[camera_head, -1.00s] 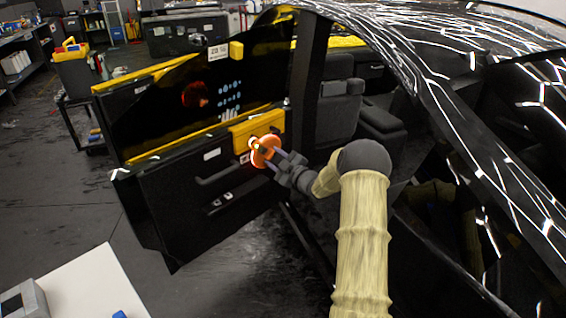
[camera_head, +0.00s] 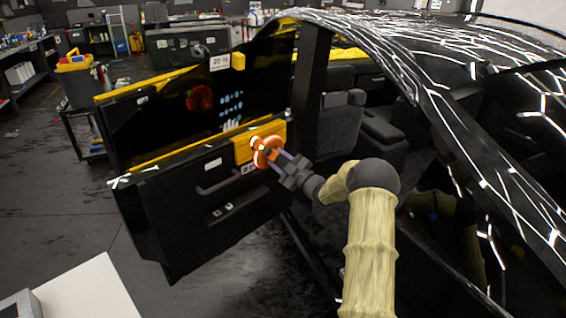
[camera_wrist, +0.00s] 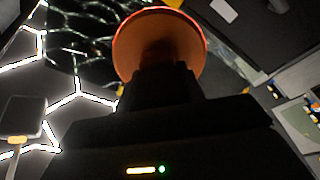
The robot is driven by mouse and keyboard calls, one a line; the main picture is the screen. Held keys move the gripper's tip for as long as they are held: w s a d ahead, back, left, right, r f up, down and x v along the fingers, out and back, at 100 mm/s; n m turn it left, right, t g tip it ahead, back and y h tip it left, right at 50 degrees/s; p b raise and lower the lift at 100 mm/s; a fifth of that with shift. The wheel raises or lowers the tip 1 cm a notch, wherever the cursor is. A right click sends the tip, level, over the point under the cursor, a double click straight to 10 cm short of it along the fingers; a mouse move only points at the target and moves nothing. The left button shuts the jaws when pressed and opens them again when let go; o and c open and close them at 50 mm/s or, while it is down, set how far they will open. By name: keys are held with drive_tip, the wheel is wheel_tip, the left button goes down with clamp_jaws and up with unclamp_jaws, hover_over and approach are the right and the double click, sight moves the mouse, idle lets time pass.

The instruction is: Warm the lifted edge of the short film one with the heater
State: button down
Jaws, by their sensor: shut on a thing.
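My gripper (camera_head: 291,168) is shut on the heater (camera_head: 268,152), a tool with an orange round head. The heater's head is in front of the yellow block on the open car door's inner side, just below the window. The heater also shows in the wrist view (camera_wrist: 160,45), its orange disc with a glowing red rim filling the upper middle. The dark window (camera_head: 190,105) carries a red ring-shaped mark, blue marks and a white hand-like mark. I cannot make out a lifted film edge, nor whether the heater touches the door.
The open door (camera_head: 190,215) stands left of the car body (camera_head: 440,70), whose roof reflects bright lines. Seats (camera_head: 340,125) show through the doorway. A white table (camera_head: 85,295) is at the lower left. A cart with a yellow toolbox (camera_head: 75,63) stands behind.

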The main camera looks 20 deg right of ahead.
drive_tip(key=shift+p+x, duration=0.55)
drive_tip(key=shift+x, duration=2)
drive_tip(key=shift+s+r, duration=0.1)
idle(0.9)
drive_tip(key=shift+b+v, duration=1.05)
drive_tip(key=shift+v, duration=3.4)
drive_tip(key=shift+r, duration=0.1)
